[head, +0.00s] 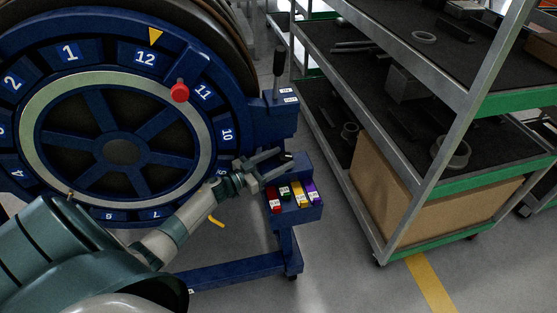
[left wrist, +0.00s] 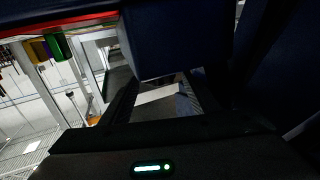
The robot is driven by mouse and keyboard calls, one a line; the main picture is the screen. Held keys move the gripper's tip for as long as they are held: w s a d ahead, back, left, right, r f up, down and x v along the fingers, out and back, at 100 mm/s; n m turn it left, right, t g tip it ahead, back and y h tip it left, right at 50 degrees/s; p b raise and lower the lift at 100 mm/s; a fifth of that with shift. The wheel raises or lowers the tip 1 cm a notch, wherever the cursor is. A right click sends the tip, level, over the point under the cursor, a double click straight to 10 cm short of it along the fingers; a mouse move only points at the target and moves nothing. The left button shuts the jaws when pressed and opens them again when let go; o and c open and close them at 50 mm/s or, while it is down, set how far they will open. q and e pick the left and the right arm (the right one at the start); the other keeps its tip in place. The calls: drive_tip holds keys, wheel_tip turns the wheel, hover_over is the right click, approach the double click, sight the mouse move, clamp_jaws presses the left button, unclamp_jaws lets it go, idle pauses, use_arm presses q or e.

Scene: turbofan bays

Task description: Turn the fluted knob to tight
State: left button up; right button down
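A small dark part (head: 286,156) sits on the blue stand just beyond my left fingertips in the head view; it may be the fluted knob, but its fluting is too small to make out. My left gripper (head: 281,159) is open, its two fingers apart and pointing at the stand. In the left wrist view the open fingers (left wrist: 160,98) have a dark blue block in front of them, and no knob can be made out there. A red round knob (head: 180,92) is on the big blue numbered wheel (head: 108,62). My right gripper is not in view.
A blue tray (head: 303,214) with red, green, yellow and purple tagged pieces is just below my left gripper. A metal shelf cart (head: 441,127) is at the right. Grey floor is open between stand and cart.

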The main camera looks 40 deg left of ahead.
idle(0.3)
use_arm(q)
drive_tip(key=shift+v, duration=0.8)
drive_tip(key=b+v, duration=0.2)
drive_tip(key=v, duration=1.3)
drive_tip(key=shift+s+a+b, duration=0.2)
drive_tip(key=shift+s+b, duration=0.15)
drive_tip(key=shift+b, duration=0.05)
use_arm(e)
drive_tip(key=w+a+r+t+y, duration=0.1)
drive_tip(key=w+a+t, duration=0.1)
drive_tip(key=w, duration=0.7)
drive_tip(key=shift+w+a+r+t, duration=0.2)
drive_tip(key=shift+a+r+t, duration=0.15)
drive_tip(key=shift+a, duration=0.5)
